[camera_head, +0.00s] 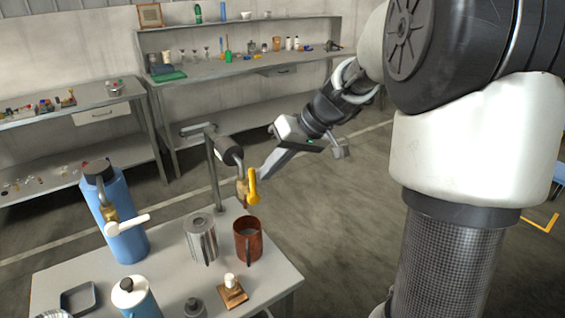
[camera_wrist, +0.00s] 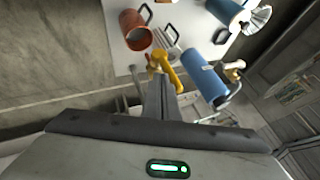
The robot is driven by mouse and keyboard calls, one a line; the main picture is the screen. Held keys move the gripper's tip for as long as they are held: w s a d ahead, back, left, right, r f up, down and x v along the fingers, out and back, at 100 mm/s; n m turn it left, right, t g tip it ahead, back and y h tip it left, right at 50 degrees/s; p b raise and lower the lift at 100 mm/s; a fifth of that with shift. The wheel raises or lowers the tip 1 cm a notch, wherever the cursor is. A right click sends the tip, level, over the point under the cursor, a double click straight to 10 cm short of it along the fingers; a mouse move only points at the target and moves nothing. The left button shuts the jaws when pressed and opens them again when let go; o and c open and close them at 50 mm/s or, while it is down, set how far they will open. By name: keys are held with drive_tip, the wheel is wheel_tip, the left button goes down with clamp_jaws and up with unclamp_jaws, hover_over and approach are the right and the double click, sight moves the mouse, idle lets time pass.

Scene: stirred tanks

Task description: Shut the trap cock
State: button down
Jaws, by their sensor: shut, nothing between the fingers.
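A cock with a yellow lever (camera_head: 252,186) and a brass body (camera_head: 241,187) hangs from the dark pipe fitting (camera_head: 229,151) on a grey post. Its lever stands near upright in the head view. In the wrist view the yellow lever (camera_wrist: 173,76) shows just beyond my fingertips. My gripper (camera_head: 265,174) is shut and empty, its tips close to the right of the lever; I cannot tell whether they touch. In the wrist view my gripper (camera_wrist: 160,84) partly covers the cock's surroundings. Another cock, with a white lever (camera_head: 128,225), sits on the blue tank (camera_head: 126,240).
A reddish-brown mug (camera_head: 247,240) and a metal vessel (camera_head: 200,240) stand on the table (camera_head: 265,285) below the cock. A blue-white jug (camera_head: 138,300), a dark tray (camera_head: 78,298) and a small wooden-based item (camera_head: 232,293) are nearer. Open floor lies to the right.

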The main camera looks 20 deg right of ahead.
drive_tip(key=shift+a, duration=0.25)
idle(0.3)
